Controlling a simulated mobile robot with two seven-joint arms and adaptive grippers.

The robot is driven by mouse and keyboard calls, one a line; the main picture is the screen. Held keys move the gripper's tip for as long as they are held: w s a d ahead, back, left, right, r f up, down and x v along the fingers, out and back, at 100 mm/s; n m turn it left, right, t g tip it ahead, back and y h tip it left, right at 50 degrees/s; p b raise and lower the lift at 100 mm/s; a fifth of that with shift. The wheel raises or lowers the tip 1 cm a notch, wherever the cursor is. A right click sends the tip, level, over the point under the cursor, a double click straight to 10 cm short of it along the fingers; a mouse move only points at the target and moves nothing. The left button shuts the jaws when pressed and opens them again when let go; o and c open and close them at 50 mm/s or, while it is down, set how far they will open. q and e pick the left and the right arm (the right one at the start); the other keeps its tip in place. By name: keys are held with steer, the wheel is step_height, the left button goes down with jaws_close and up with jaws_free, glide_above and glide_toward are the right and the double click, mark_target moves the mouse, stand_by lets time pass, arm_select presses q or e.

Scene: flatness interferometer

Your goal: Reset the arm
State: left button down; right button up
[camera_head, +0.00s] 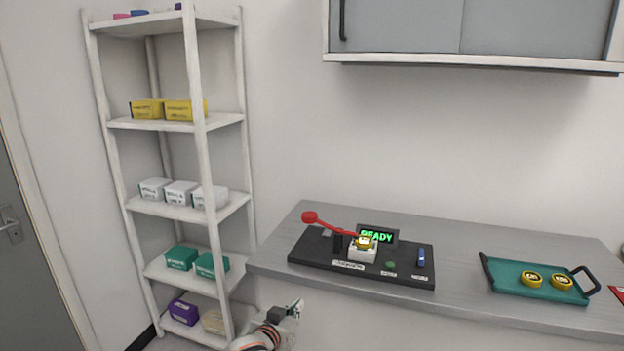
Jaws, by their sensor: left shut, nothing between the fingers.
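The flatness interferometer has a black base (310,250) and stands on the grey counter. Its red-knobbed lever arm (331,224) runs from the knob at upper left down to the right, toward a white block (362,250). A yellow round piece (364,241) sits on the block, by the lever's lower end. A small display (377,236) behind it reads READY in green. My left gripper (297,308) is shut and empty, low in front of the counter's left end and apart from the device. My right gripper is not in view.
A teal tray (510,284) with black handles holds two yellow round pieces (532,279) on the counter's right. A white shelf rack (187,210) with several boxes stands at left. A wall cabinet (470,58) hangs above. The counter (460,300) is bare between device and tray.

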arm_select(q)
steer(key=s+a+f+g, duration=0.1)
steer(key=s+a+f, duration=0.2)
steer(key=s+f, duration=0.45)
steer(key=s+a+f, duration=0.3)
steer(key=s+f, duration=0.3)
steer(key=s, duration=0.3)
steer(key=s+a+f+y, duration=0.1)
steer(key=s+a+f, duration=0.1)
steer(key=s+a, duration=0.2)
steer(key=s+a+f+g+y, duration=0.1)
steer(key=s+a, duration=0.3)
steer(key=s, duration=0.7)
steer(key=s+a+f+g, duration=0.1)
steer(key=s+a+f, duration=0.2)
steer(key=s, duration=0.5)
steer(key=shift+s+a+f+y, duration=0.2)
steer(key=shift+a+f+y, duration=0.2)
steer(key=shift+a, duration=0.25)
